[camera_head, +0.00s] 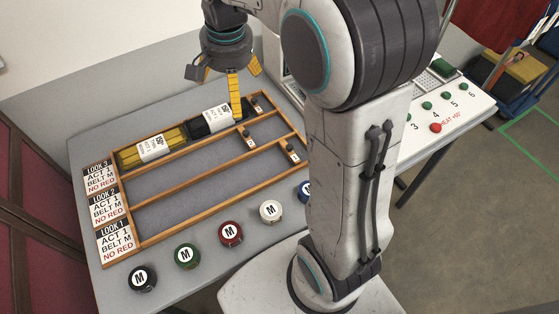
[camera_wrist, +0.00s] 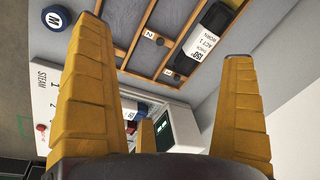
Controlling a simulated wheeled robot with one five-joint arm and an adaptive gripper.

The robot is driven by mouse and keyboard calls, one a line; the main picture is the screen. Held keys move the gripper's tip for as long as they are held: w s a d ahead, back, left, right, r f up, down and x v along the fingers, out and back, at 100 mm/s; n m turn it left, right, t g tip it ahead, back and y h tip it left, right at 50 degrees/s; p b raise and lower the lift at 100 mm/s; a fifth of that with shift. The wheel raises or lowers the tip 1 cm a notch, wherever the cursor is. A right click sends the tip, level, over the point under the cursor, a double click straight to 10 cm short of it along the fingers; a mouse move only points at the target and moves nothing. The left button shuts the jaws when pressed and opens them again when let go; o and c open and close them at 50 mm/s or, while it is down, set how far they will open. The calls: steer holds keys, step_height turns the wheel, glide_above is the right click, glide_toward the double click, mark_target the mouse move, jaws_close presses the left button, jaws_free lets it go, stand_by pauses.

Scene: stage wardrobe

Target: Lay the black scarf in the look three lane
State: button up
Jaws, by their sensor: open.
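The black scarf (camera_head: 199,130) lies folded with a white paper band in the back lane of a wooden-framed rack (camera_head: 200,212), the lane by the LOOK 3 card (camera_head: 100,177). In the wrist view the black scarf (camera_wrist: 218,18) shows at the upper right, flat in its lane. My gripper (camera_head: 245,92) is open, above the right end of the scarf. Its fingers stand wide apart in the wrist view (camera_wrist: 165,90), with nothing between them that it holds. One finger overlaps the scarf's right end in the head view; I cannot tell whether they touch.
A yellow scarf (camera_head: 174,137) lies left of the black one in the same lane. The look two and look one lanes hold no scarves. Several coiled belts, such as a red one (camera_head: 231,234), line the table front. A steam panel (camera_head: 455,110) stands right.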

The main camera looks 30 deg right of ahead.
steer(key=s+f+n+t, duration=0.2)
steer(key=s+n, duration=0.7)
steer(key=s, duration=1)
steer(key=shift+s+f, duration=0.35)
steer(key=shift+f, duration=0.15)
